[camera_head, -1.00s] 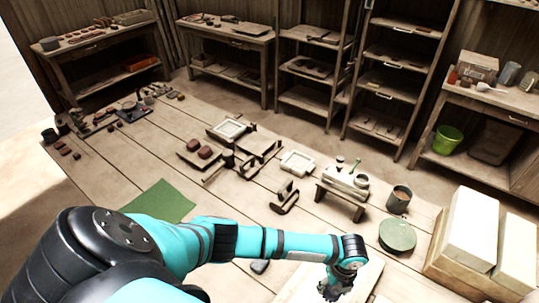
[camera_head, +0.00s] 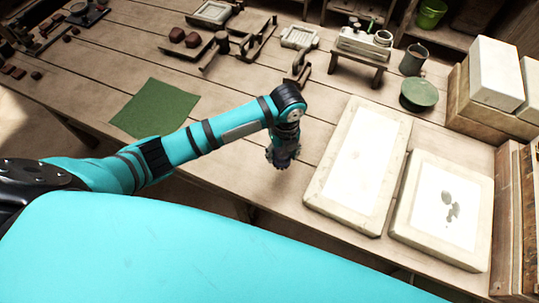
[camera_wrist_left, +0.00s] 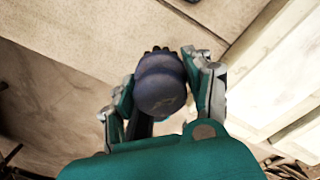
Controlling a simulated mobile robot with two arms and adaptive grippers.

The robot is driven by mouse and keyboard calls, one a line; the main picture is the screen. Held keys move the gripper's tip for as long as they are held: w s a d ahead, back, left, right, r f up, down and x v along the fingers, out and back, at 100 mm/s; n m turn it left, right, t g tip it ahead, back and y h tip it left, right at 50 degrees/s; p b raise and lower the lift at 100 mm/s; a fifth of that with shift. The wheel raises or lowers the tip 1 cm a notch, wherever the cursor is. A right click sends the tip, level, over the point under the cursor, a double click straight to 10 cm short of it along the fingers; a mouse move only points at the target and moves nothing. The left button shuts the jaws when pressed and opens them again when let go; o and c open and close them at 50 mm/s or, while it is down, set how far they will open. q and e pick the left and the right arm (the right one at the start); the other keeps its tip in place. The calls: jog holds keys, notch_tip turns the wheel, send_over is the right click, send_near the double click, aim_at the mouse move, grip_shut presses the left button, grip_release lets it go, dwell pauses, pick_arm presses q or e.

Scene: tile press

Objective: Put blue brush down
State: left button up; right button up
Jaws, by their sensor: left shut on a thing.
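The blue brush (camera_wrist_left: 160,88) shows in the left wrist view as a dark blue rounded handle with a dark bristly edge behind it. My left gripper (camera_wrist_left: 160,75) is shut on it, with one finger on each side. In the head view my left gripper (camera_head: 281,158) points down over the table (camera_head: 240,120), left of the long white slab. The brush is hard to make out there, and I cannot tell whether it touches the table. My right gripper is not in view.
The long white slab (camera_head: 358,165) and a second slab with grey stains (camera_head: 440,212) lie to the right. A green mat (camera_head: 155,108) lies to the left. A round green lid (camera_head: 418,94), a grey cup (camera_head: 413,60) and a small stand (camera_head: 358,68) are further back. Bare planks surround the gripper.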

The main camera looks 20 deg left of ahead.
aim_at(282, 159)
pick_arm(q)
notch_tip(282, 159, down, 3)
jog(key=shift+d, duration=0.1)
jog(key=shift+f, duration=0.4)
notch_tip(282, 159, down, 3)
jog(key=shift+f, duration=0.4)
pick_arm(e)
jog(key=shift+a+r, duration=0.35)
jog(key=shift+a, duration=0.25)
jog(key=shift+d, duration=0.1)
pick_arm(q)
jog(key=shift+f, duration=0.1)
jog(key=o, duration=1.1)
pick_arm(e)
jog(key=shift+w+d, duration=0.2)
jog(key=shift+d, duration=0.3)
